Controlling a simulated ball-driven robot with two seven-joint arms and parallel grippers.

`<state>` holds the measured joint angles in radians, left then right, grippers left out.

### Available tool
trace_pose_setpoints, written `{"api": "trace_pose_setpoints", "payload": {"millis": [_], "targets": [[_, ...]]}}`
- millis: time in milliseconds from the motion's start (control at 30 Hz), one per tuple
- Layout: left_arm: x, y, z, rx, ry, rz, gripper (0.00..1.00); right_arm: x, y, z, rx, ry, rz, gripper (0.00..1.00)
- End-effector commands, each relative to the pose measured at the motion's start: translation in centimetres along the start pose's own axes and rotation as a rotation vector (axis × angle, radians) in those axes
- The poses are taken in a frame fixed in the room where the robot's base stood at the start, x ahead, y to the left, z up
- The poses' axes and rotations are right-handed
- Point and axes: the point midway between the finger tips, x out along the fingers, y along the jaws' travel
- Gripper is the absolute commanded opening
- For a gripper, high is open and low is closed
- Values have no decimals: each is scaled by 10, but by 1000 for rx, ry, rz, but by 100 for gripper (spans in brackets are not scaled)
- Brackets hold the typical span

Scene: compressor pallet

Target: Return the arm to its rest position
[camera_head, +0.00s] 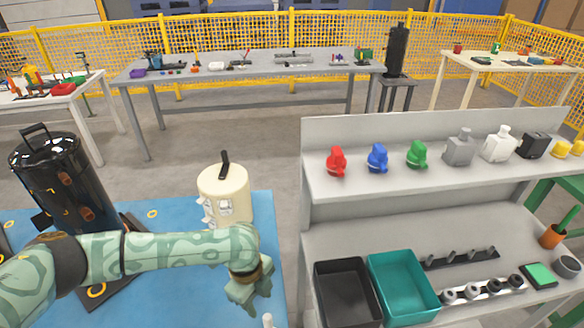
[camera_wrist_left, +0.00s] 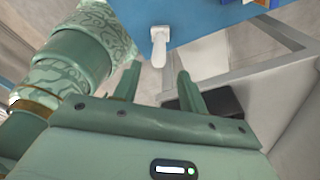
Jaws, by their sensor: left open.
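My left arm, pale green and patterned, reaches in from the left across the blue pallet top (camera_head: 150,215). My left gripper (camera_head: 250,292) points down near the pallet's right edge, in front of the cream compressor (camera_head: 223,192). In the left wrist view, my left gripper (camera_wrist_left: 159,70) has its two fingers spread apart with nothing held between them. A small white piece (camera_wrist_left: 159,42) shows beyond the fingertips, at the edge of the blue surface. A white tip (camera_head: 268,321) also shows at the bottom of the head view. My right gripper is not in view.
A black compressor (camera_head: 62,180) stands on the left of the pallet. On the right, a grey bench holds a black bin (camera_head: 346,264), a teal bin (camera_head: 375,262) and a shelf with coloured parts (camera_head: 378,157). Grey floor lies behind, before a long table (camera_head: 300,63).

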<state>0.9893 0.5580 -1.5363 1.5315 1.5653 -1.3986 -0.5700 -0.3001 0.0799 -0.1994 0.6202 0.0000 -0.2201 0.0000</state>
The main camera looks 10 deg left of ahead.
Motion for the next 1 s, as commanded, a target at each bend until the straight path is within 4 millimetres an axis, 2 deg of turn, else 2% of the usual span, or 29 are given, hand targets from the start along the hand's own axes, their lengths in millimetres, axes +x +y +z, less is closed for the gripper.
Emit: {"api": "trace_pose_setpoints", "payload": {"millis": [67,133,167,267,300,367,400,467,567,700,800,1000], "targets": [[2,1,-5,4,6,-3,42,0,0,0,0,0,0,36],[6,4,-21,17,26,-18,42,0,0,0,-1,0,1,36],[9,6,-33,25,41,-31,42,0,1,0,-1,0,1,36],[14,13,-86,36,115,-116,42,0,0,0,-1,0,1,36],[11,14,-109,20,151,-169,42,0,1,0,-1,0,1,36],[1,15,-136,-35,201,-265,42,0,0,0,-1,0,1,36],[-8,14,-146,-96,227,-334,42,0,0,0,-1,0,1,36],[-24,15,-147,-217,246,-434,42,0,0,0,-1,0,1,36],[-46,25,-115,-473,213,-580,42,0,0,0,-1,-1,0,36],[-65,65,-43,-794,69,-707,42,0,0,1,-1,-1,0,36],[-74,98,-3,-943,-41,-754,42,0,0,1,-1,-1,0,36],[-89,162,52,-1140,-246,-803,42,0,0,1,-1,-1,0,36]]}}
